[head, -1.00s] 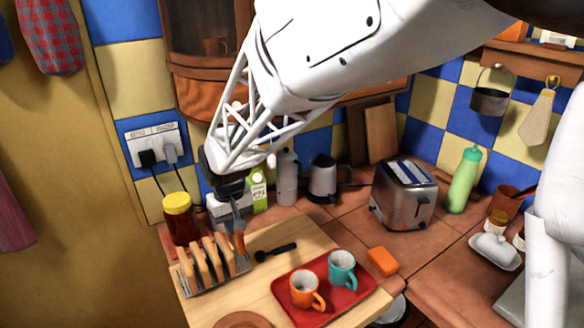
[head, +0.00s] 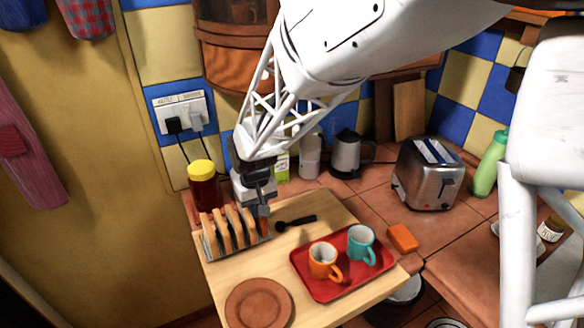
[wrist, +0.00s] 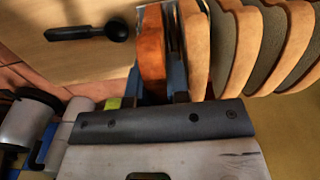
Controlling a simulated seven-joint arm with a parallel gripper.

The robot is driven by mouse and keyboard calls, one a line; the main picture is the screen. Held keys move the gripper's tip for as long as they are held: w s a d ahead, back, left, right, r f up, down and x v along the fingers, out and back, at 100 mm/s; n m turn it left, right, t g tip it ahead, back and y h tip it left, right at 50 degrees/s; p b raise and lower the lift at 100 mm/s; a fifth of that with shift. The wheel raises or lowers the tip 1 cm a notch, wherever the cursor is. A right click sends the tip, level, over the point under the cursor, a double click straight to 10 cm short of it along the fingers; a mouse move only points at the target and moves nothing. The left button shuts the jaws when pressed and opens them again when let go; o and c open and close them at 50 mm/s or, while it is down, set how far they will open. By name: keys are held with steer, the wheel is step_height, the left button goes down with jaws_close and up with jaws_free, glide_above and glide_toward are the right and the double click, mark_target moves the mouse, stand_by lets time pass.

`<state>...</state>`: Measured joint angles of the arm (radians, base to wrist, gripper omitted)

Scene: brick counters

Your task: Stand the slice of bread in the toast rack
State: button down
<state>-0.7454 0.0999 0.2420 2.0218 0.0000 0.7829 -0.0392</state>
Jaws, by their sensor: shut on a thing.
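My gripper (head: 262,207) points down at the right end of the toast rack (head: 243,249) and is shut on a slice of bread (head: 264,223). In the wrist view the held slice (wrist: 151,62) has a brown crust and is upright between the fingers. It is roughly parallel to the slices standing in the rack (wrist: 225,45). A thin metal wire of the rack (wrist: 174,28) shows just beside the held slice. The slice's lower edge is hidden, so I cannot tell whether it touches the rack's base.
The rack stands on a wooden board (head: 225,282) with a black spoon (head: 296,222), a brown plate (head: 259,303) and a red tray (head: 330,290) holding two mugs. A yellow-lidded jar (head: 203,185) stands close behind the rack. A toaster (head: 427,175) is farther right.

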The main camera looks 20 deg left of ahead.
steer(key=shift+f, duration=0.15)
steer(key=c, duration=1)
jaws_free()
steer(key=shift+r, duration=3.95)
